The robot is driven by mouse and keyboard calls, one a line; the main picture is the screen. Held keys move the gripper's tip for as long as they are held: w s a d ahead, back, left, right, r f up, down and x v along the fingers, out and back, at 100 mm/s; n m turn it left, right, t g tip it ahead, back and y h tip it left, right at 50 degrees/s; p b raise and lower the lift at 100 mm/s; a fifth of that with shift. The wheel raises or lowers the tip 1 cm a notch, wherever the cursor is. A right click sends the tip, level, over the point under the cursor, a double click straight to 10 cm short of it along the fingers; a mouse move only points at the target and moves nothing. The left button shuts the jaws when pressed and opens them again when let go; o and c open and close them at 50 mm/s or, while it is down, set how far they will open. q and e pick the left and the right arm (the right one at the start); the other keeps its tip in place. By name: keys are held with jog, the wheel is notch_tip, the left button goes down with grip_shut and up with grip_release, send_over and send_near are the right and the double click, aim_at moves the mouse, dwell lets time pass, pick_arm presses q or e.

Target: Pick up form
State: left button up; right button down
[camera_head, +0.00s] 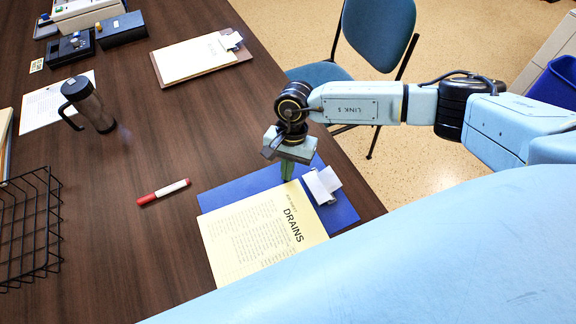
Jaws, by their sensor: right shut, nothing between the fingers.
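A cream form headed "DRAINS" (262,236) lies at the near right edge of the desk. It lies partly over a blue clipboard (338,212) with a metal clip and a white tag (321,185). My right gripper (287,172) points down over the blue clipboard, just beyond the form's far edge. It is shut with nothing in it. I cannot tell whether its fingertips touch the board. Another cream form (192,58) lies on a brown clipboard (238,53) farther back. My left gripper is not in view.
A red and white marker (163,192) lies left of the form. A black wire basket (28,225) is at the left. Dark boxes (121,30) stand at the back. A blue chair (378,30) stands beyond the desk edge.

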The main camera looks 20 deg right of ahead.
aim_at(279, 197)
jog(key=s+a, duration=0.4)
jog(key=shift+d, duration=0.1)
dwell(0.3)
